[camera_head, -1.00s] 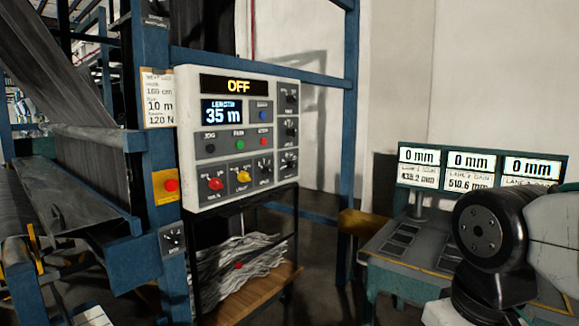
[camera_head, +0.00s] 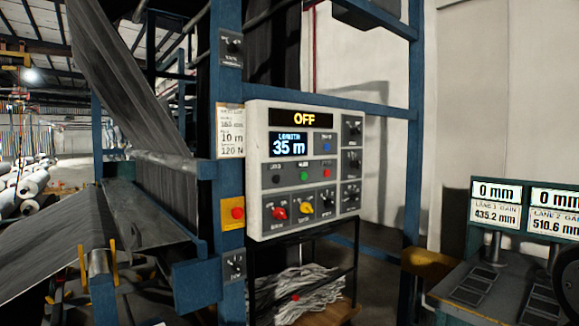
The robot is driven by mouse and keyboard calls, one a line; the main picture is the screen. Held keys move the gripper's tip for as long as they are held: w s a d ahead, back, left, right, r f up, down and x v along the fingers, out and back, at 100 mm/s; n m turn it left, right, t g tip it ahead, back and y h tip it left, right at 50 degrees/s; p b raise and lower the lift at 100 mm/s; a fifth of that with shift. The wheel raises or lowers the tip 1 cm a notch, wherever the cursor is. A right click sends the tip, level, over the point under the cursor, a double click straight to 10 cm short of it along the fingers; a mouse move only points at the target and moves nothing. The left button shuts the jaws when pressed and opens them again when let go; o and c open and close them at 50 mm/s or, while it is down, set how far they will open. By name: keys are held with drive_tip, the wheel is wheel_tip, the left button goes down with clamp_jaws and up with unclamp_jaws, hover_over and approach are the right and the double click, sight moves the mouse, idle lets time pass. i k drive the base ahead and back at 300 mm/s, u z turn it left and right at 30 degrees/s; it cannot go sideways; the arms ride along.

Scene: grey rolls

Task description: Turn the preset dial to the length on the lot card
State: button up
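The control panel (camera_head: 285,214) is a pale box on the blue machine frame, with a yellow "OFF" sign on top. Its length display (camera_head: 288,145) reads 35 m. Below are small buttons, then a red knob (camera_head: 279,212), a yellow knob (camera_head: 306,207) and a black knob (camera_head: 327,201). More black dials (camera_head: 353,127) run down its right side. Their labels are too small to read, so I cannot tell which is the preset dial. The lot card (camera_head: 230,131) hangs left of the panel; its middle line reads 10 m. My gripper is not in view.
A red button on a yellow box (camera_head: 233,212) and another dial box (camera_head: 234,265) sit on the blue post. A bench with millimetre displays (camera_head: 495,203) stands at right. A black stand (camera_head: 352,262) with scrap is under the panel. White rolls (camera_head: 32,183) lie far left.

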sight(353, 197)
drive_tip(key=z, duration=0.65)
drive_tip(key=i, duration=1.1)
drive_tip(key=u, duration=0.3)
